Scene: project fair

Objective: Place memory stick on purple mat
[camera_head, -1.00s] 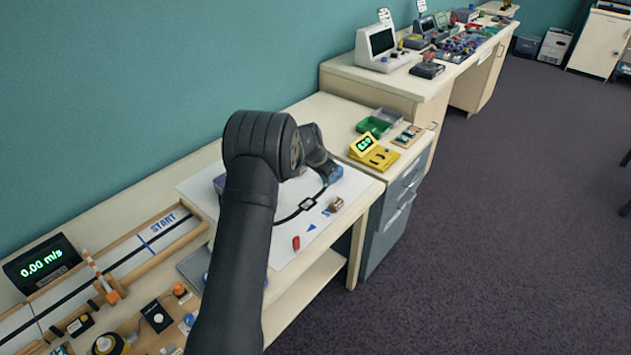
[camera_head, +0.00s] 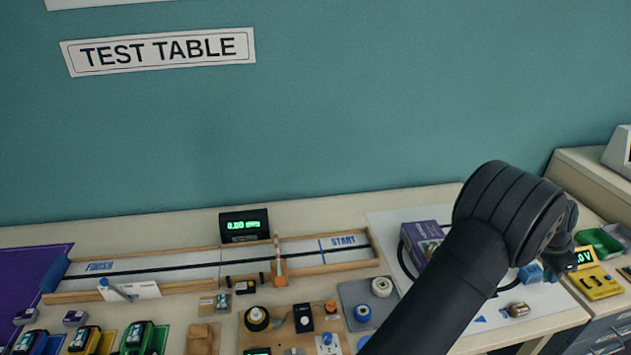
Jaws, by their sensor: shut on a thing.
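The purple mat (camera_head: 32,270) lies at the far left of the table, cut by the picture's left edge; its upper part is bare. My gripper (camera_head: 551,274) is at the right end of the table, above the white sheet and far from the mat. It points down, partly hidden by my own wrist. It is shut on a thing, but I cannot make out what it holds. A blue block (camera_head: 531,272) shows just left of it. I cannot pick out the memory stick for certain.
A wooden-edged track (camera_head: 190,262) with a speed display (camera_head: 244,226) runs between mat and gripper. A purple box (camera_head: 421,240) stands on the white sheet (camera_head: 545,322). Toy cars (camera_head: 140,338) stand at the front left. A yellow meter (camera_head: 597,283) is at right.

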